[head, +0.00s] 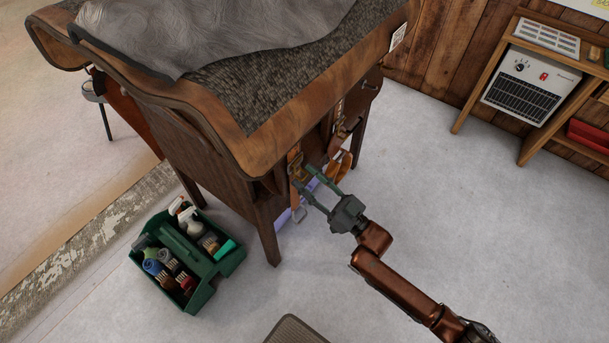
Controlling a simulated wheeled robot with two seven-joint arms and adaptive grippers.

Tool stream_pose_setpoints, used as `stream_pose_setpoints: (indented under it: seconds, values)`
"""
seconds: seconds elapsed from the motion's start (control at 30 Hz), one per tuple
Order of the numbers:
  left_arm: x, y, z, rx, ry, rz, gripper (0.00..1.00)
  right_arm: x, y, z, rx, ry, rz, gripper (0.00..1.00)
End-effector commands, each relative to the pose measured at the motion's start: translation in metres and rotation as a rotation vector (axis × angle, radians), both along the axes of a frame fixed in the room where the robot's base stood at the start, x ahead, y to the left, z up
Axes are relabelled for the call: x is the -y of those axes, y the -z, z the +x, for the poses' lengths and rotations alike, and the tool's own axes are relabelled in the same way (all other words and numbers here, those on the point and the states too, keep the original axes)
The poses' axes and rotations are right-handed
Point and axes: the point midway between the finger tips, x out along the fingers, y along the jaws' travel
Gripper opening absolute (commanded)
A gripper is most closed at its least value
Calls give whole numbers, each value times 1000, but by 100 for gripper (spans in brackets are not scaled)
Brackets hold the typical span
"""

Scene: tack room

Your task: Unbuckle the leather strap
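The leather strap (296,163) is tan-brown and hangs at the side of the wooden stand, under its curved top edge. A metal buckle (297,172) seems to sit on it, but it is small and partly hidden by my gripper. My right gripper (303,180) is at the strap, its two dark green fingers apart and pointing up-left at the buckle area. A strip of the strap's lower end shows near the lower finger. I cannot tell whether the fingers touch the strap. My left gripper is not in view.
The wooden stand (207,142) carries a grey fleece (215,35). More tack (340,165) hangs right of the strap. A green caddy (203,292) with bottles and brushes stands on the floor at left. A heater (530,82) sits in a shelf at right. Floor right of the stand is clear.

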Motion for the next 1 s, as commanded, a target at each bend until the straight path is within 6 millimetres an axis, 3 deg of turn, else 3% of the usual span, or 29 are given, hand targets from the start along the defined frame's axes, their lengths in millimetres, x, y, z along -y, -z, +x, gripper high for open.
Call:
stream_pose_setpoints:
  seconds: [0.43,1.0]
  values:
    - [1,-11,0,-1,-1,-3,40,-9,-4,7,-1,1,-2,38]
    - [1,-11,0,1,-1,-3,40,-8,-4,7,-1,2,-2,1]
